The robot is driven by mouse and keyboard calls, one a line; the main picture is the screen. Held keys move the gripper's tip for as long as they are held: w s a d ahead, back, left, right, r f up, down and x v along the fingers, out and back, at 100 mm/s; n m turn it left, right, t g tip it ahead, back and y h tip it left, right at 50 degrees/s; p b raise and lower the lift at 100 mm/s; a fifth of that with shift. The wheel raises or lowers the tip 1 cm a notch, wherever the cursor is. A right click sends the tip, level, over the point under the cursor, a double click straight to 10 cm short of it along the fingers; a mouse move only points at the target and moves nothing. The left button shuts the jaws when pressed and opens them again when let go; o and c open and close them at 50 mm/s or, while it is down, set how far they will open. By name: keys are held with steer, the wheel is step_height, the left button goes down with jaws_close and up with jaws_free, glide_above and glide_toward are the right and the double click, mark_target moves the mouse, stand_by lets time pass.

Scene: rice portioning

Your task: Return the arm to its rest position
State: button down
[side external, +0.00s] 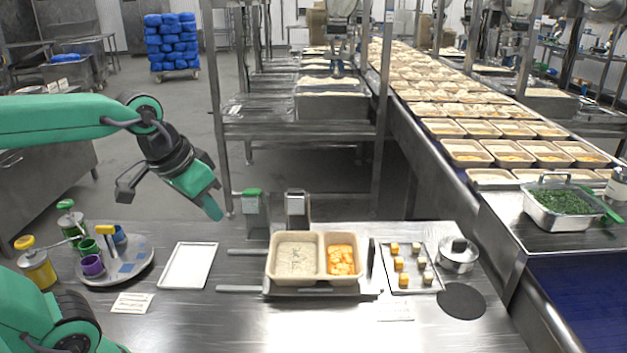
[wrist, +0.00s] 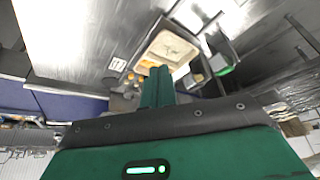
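My arm is green and black and reaches in from the left in the side external view. My gripper (side external: 212,208) hangs in the air, tilted down to the right, above the back of the steel table (side external: 225,318). It is left of the two-compartment tray and touches nothing. In the wrist view the two green fingers of my gripper (wrist: 158,72) lie side by side with no visible gap and nothing between them. The beige tray (side external: 313,236) holds rice on its left and orange food on its right; it also shows in the wrist view (wrist: 150,52).
A turntable with cups (side external: 139,272) and a white tray (side external: 189,266) stand left. A green-lidded container (side external: 253,215) and a metal container (side external: 297,209) stand behind. A conveyor (side external: 408,151) runs behind.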

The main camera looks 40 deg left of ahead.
steer(key=shift+t, duration=0.4)
steer(key=s+f, duration=0.1)
steer(key=s, duration=0.1)
steer(key=s+f, duration=0.1)
steer(key=s, duration=0.1)
steer(key=shift+d+f, duration=0.3)
steer(key=shift+d, duration=0.05)
